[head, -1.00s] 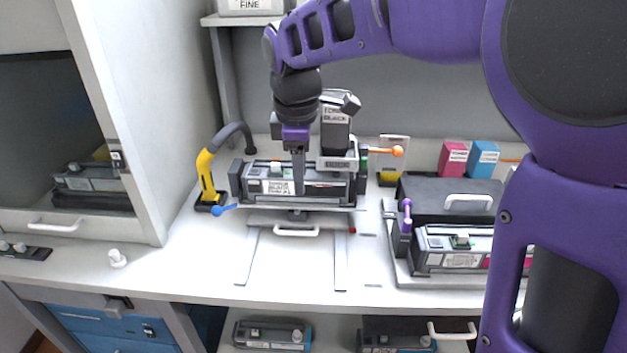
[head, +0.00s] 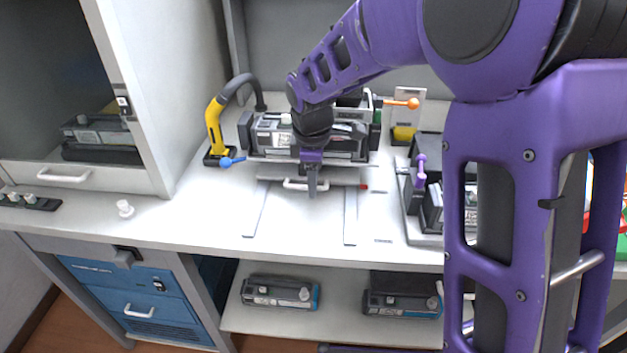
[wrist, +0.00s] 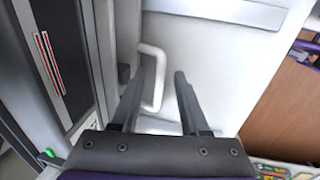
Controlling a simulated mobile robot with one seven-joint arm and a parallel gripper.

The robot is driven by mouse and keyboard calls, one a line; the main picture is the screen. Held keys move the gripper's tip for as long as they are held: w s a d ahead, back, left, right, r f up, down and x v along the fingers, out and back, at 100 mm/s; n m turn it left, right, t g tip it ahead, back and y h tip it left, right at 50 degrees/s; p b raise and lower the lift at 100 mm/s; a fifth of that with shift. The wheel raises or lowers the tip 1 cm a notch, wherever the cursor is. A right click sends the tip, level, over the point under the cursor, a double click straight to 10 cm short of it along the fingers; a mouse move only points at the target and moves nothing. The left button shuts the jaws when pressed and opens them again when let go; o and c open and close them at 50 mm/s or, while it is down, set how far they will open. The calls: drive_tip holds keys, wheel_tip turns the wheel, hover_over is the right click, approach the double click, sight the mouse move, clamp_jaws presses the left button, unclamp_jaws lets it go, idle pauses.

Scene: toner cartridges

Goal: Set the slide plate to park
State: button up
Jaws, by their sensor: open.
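The slide plate (head: 340,175) is a pale plate at the front of the fixture, with a white bar handle (head: 296,184) on its front edge. A dark toner cartridge (head: 268,138) sits in the fixture behind it. My gripper (head: 312,192) points down in front of the cartridge, at the handle, and covers part of it. In the wrist view my open fingers (wrist: 161,75) show on either side of the handle's long bar (wrist: 162,82); I cannot tell whether they touch it. Any park marking is too small to read.
Two pale rails (head: 350,215) run forward across the clear white bench. A yellow hooked arm (head: 213,125) stands left; a tray (head: 425,238) holds another unit right.

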drive_tip(key=shift+c, duration=0.3)
clamp_jaws()
idle(1.2)
